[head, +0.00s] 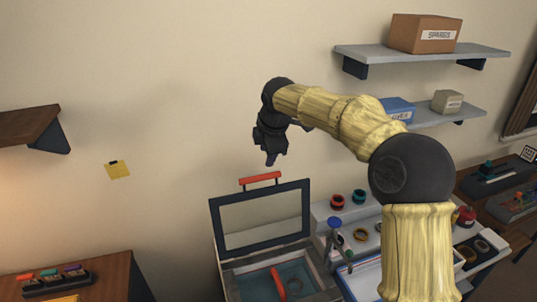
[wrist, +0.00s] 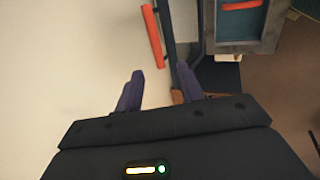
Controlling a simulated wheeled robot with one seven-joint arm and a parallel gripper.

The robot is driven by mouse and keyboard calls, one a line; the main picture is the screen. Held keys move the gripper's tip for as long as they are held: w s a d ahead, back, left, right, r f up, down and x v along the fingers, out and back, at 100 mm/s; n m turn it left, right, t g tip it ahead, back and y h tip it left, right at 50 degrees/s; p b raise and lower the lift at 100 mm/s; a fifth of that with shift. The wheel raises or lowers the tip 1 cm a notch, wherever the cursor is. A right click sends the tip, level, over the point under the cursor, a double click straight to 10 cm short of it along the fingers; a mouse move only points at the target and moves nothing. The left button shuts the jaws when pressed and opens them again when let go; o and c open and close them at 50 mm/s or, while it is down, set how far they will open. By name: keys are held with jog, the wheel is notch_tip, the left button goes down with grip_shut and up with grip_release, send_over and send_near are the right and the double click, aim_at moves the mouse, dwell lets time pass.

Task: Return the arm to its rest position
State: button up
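My gripper (head: 270,158) hangs fingers-down in front of the wall in the head view, at the end of my raised, bent arm. It is above the open case (head: 213,240) with its upright framed lid and red handle (head: 260,179), and apart from them. In the wrist view my gripper (wrist: 160,88) has its two dark fingers spread apart with nothing between them. The red handle also shows in the wrist view (wrist: 152,36), beyond the fingertips. My arm hides part of the workbench behind it.
Two wall shelves (head: 420,52) hold boxes at upper right. A brown shelf (head: 28,125) is at left. A desk (head: 105,270) with a small rack stands at lower left. Coloured rings (head: 337,201) and a small tripod (head: 335,240) are right of the case.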

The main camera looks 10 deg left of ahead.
jog(key=shift+s+d+r, duration=0.15)
jog(key=shift+s+r, duration=0.1)
jog(key=shift+r, duration=0.4)
jog(key=shift+f, duration=0.1)
jog(key=s+d+f+m+g+h+b, duration=0.1)
jog(key=s+d+f+m+b, duration=0.8)
jog(key=s+d+f+m, duration=1.5)
jog(key=s+d+f+h, duration=0.1)
jog(key=s+d+f, duration=0.1)
jog(key=d+f, duration=0.1)
jog(key=shift+s+d+g+b, duration=0.2)
jog(key=shift+d+g+b, duration=0.1)
jog(key=shift+d, duration=0.45)
